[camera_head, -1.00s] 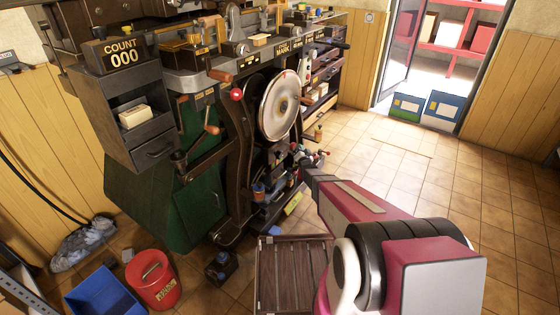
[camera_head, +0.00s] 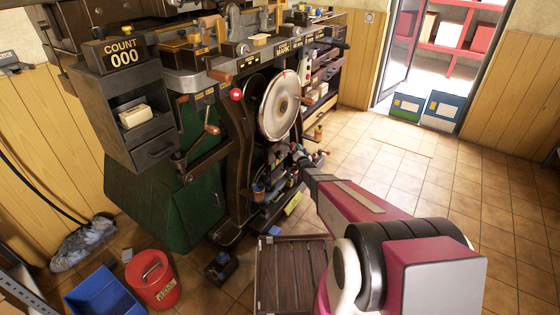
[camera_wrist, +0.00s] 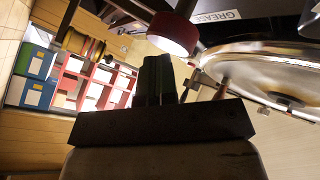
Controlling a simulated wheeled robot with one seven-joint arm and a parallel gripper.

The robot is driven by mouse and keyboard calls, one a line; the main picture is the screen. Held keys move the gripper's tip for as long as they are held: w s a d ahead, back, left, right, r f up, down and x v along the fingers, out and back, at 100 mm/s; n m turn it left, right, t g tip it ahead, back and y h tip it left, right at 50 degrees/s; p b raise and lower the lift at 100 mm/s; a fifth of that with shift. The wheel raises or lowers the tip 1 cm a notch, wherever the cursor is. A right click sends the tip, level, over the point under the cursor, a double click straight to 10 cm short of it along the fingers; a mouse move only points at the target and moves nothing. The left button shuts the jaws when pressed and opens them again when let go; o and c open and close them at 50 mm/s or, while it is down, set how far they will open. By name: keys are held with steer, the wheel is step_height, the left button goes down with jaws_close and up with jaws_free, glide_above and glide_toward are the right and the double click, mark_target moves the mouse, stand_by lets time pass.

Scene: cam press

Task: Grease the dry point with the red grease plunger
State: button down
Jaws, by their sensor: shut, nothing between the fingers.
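In the wrist view, the red grease plunger (camera_wrist: 173,31) shows as a red round knob with a pale shiny end face. A label reading GREASE (camera_wrist: 216,17) is beside it on the dark machine frame. My gripper (camera_wrist: 158,65) is shut and empty, its dark fingertips just below the plunger in the picture. I cannot tell whether they touch it. In the head view, my gripper (camera_head: 300,153) is low at the machine's right side, by the wheel's lower edge, and small there. I cannot pick out the dry point in either view.
The shiny metal wheel (camera_head: 280,106) is close to my gripper and fills the right of the wrist view (camera_wrist: 265,62). A slatted wooden crate (camera_head: 292,275), a red bucket (camera_head: 152,282) and a blue bin (camera_head: 100,292) stand on the floor. The tiled floor at right is clear.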

steer(key=shift+w+a, duration=0.65)
steer(key=shift+a, duration=0.25)
stand_by(1.2)
steer(key=shift+s+d, duration=0.1)
steer(key=shift+d, duration=0.05)
steer(key=shift+s+d, duration=0.55)
steer(key=shift+d, duration=0.2)
steer(key=shift+s+d, duration=0.55)
steer(key=shift+d, duration=0.15)
steer(key=s+d, duration=0.3)
steer(key=d, duration=0.2)
steer(key=shift+s, duration=0.25)
stand_by(0.4)
